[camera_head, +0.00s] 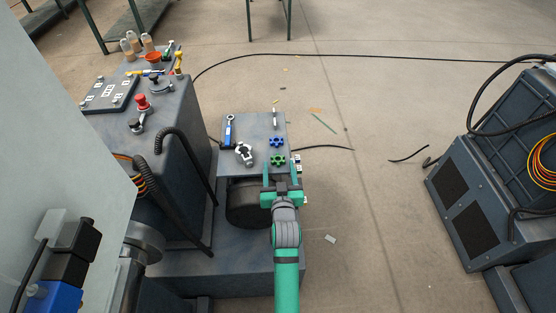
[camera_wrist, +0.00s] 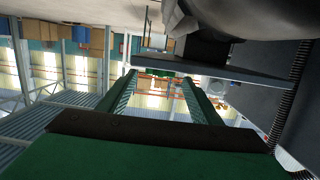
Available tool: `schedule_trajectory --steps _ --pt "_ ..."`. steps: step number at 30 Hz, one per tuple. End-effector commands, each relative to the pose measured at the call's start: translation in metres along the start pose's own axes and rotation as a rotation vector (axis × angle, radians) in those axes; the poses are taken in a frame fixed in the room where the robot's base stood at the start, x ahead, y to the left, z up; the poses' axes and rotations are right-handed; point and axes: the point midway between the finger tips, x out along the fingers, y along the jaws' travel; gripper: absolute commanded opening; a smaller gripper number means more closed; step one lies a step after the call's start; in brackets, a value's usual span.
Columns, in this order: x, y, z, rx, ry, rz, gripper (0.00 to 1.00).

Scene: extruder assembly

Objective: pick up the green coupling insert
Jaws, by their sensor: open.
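The green coupling insert (camera_head: 277,160) is a small toothed, star-shaped piece on the small grey table (camera_head: 262,126), near its front edge. A similar blue insert (camera_head: 277,141) lies just behind it. My gripper (camera_head: 280,171) is open and empty just in front of the green insert, with its fingers apart and pointing toward it. In the wrist view the two green fingers of my gripper (camera_wrist: 158,84) stand wide apart with nothing held between them. A small green shape shows beyond the fingertips there, but I cannot tell whether it is the insert.
A metal coupling part (camera_head: 244,153) and a blue-handled tool (camera_head: 229,131) lie left of the inserts. A thin upright piece (camera_head: 275,118) is at the back. A grey machine (camera_head: 170,125) stands close on the left.

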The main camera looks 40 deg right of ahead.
Motion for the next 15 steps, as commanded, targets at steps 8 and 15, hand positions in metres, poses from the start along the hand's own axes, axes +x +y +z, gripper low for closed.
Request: schedule_trajectory --steps 8,15 --pt "0.031 0.001 0.0 0.0 0.0 0.0 0.58" --pt "0.032 0.0 0.0 0.0 0.0 0.0 0.58"
